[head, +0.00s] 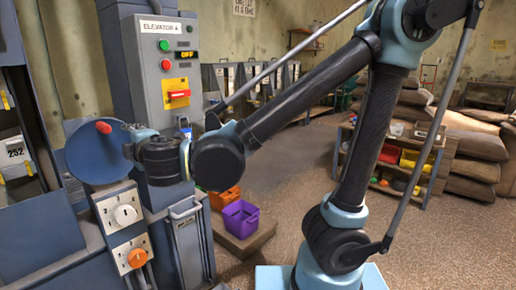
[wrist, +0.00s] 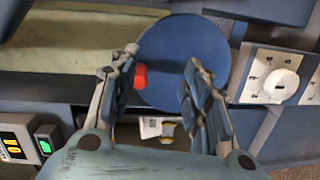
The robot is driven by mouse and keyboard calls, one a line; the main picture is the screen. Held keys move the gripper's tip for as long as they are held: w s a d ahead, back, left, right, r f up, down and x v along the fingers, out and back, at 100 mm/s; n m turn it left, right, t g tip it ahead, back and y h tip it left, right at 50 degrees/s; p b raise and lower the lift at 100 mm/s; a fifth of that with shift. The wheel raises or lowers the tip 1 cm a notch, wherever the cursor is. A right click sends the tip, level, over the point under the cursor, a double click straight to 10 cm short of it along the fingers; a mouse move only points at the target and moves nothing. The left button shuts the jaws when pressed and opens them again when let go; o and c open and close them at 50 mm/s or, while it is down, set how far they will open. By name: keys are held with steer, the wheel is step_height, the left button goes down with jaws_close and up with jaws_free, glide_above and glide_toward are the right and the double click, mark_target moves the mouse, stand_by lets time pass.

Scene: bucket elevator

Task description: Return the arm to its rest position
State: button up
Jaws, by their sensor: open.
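My arm (head: 285,110) reaches left across the head view, bent at a high elbow. My gripper (head: 131,139) is at its end, beside a blue disc (head: 88,160) with a red knob (head: 103,127). In the wrist view my gripper (wrist: 161,68) is open, its two fingers apart in front of the blue disc (wrist: 180,48). The red knob (wrist: 140,76) shows close to the left finger; I cannot tell whether they touch. Nothing is held between the fingers.
A grey elevator control box (head: 164,70) with an OFF display stands behind the gripper. Panels with a white dial (head: 125,214) and an orange knob (head: 137,258) sit below it. A purple bin (head: 241,218) stands on a low platform. Open floor lies beyond my arm.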

steer(key=w+d+f+m+h, duration=0.3)
steer(key=w+d, duration=0.4)
steer(key=d, duration=0.1)
steer(key=w+d+f+m+h, duration=0.2)
steer(key=w+d+m+h, duration=0.15)
steer(key=w+d, duration=0.4)
steer(key=w+d+f+m+g+h, duration=0.1)
steer(key=w+d+f+m+h, duration=0.2)
steer(key=d, duration=0.5)
steer(key=w+d+f+m+g+h, duration=0.15)
steer(key=d+f, duration=0.25)
steer(key=d, duration=0.4)
steer(key=s+d+f+m+g+h, duration=0.1)
steer(key=s+d+f+m+g, duration=0.15)
steer(key=d, duration=0.55)
steer(key=s+d+f+m+g+h, duration=0.1)
steer(key=d+f+m+h, duration=0.1)
steer(key=d+f+m, duration=0.35)
steer(key=s+d+f+m+g+y, duration=0.2)
steer(key=s+d+f+m+g, duration=0.2)
steer(key=s, duration=0.7)
steer(key=shift+d+f+m+g+y, duration=0.35)
steer(key=shift+d+f+m, duration=0.7)
steer(key=shift+d, duration=0.8)
steer(key=shift+f, duration=0.1)
